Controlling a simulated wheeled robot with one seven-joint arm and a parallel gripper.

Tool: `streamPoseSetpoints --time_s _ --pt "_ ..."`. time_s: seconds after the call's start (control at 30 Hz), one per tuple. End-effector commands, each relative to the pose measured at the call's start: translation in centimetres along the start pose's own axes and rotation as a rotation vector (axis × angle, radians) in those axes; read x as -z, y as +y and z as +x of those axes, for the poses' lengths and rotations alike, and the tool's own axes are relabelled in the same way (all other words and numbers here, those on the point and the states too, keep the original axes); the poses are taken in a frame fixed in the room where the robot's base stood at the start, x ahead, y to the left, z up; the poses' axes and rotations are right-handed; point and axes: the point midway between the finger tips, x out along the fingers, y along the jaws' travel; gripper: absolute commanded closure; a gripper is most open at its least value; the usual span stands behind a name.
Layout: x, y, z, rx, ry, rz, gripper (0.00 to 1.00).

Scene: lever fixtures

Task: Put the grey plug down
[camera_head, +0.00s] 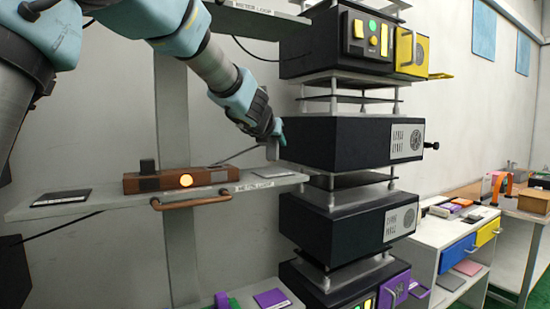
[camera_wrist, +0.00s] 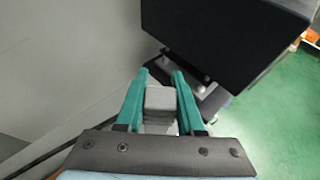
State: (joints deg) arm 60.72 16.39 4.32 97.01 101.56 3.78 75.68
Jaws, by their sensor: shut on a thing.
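The grey plug (camera_wrist: 160,98) is a small block between the two teal fingers of my gripper (camera_wrist: 160,82) in the wrist view. My gripper is shut on it. In the head view my gripper (camera_head: 275,140) is just left of a black box in the rack, above the right end of the grey shelf (camera_head: 110,199). The plug (camera_head: 272,152) shows there as a small grey piece below the fingers. A dark cable (camera_head: 235,155) runs from near the shelf up toward the gripper. Whether the plug touches the shelf cannot be told.
A wooden strip (camera_head: 178,180) with a lit orange button and a dark block stands on the shelf, with a copper handle (camera_head: 192,202) at the front edge. Black boxes (camera_head: 350,143) are stacked close right of my gripper. A white cabinet (camera_head: 455,245) stands further right.

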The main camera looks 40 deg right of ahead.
Motion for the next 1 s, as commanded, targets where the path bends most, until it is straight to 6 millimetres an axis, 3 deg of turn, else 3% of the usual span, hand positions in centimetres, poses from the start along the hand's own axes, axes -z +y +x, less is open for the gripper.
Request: streamPoseSetpoints --time_s 0.03,0.2,0.6,0.63,0.9,1.0 --pt "1.2 0.1 0.5 -0.001 0.001 0.000 1.00" --pt "2.8 0.0 1.1 -0.001 0.000 -0.001 1.00" --pt "3.0 0.0 1.2 0.000 0.000 -0.001 1.00" --pt "3.0 0.0 1.2 0.000 0.000 -0.001 0.62" --pt "2.9 0.0 1.2 0.000 0.001 -0.001 0.33" --pt "2.9 0.0 1.2 0.000 0.000 -0.001 0.33"
